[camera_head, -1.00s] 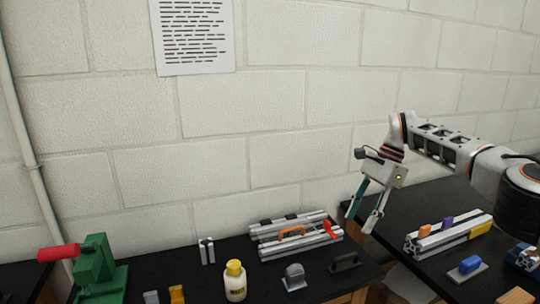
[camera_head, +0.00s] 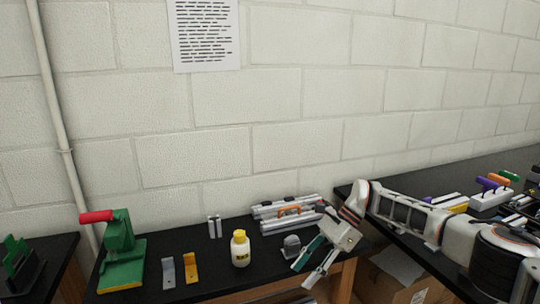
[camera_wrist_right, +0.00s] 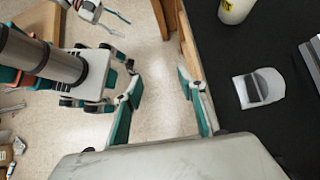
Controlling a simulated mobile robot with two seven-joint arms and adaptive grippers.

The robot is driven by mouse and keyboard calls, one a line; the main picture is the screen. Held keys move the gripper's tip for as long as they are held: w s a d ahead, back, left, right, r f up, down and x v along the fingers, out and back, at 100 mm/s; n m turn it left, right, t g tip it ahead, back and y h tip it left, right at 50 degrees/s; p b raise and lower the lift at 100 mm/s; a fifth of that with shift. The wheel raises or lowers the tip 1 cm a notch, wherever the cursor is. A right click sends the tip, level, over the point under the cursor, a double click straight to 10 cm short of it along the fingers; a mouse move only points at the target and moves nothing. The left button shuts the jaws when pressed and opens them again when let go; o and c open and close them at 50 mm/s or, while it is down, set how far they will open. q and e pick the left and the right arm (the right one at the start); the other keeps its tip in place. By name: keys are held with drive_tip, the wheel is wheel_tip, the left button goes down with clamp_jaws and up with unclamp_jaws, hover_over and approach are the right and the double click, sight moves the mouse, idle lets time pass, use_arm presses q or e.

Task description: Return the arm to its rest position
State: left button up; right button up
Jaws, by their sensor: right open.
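My right gripper (camera_head: 315,269) is open and empty. In the head view it hangs tilted down-left near the front edge of the black middle table (camera_head: 225,275), close to a grey bracket (camera_head: 292,246). In the right wrist view its two fingers (camera_wrist_right: 160,108) are spread over the floor beside the table's edge, with nothing between them. My right arm reaches in from the right in the head view. My left gripper is not in the head view; a gripper of mine shows at the top of the right wrist view (camera_wrist_right: 108,22), its jaws apart.
An aluminium extrusion frame (camera_head: 288,214), a yellow-capped bottle (camera_head: 240,250), a green press (camera_head: 120,255) and small brackets (camera_head: 191,268) stand on the table. A right-hand table (camera_head: 440,258) holds more parts. A cardboard box (camera_head: 390,280) sits below.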

drive_tip(key=s+a+f+m+t+y, duration=0.2)
drive_tip(key=s+a+m+y, duration=0.45)
drive_tip(key=a, duration=0.45)
drive_tip(key=s+a+f+m+t+y, duration=0.2)
drive_tip(key=s+a+m+y, duration=0.4)
drive_tip(key=a, duration=0.5)
drive_tip(key=s+d+f+m+t+h, duration=0.1)
drive_tip(key=d+f+m+t+h, duration=0.5)
drive_tip(key=m, duration=0.8)
drive_tip(key=s+d+f+m+t+h, duration=0.1)
drive_tip(key=d+f+m+t+h, duration=0.25)
drive_tip(key=d+m+t, duration=0.85)
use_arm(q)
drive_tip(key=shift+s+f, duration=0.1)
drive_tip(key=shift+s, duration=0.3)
use_arm(e)
drive_tip(key=s+d+f+m+g+h, duration=0.8)
drive_tip(key=s+d+f+m, duration=0.4)
drive_tip(key=s+d+m, duration=0.2)
drive_tip(key=shift+s+d+m, duration=0.3)
drive_tip(key=shift+s+m, duration=0.05)
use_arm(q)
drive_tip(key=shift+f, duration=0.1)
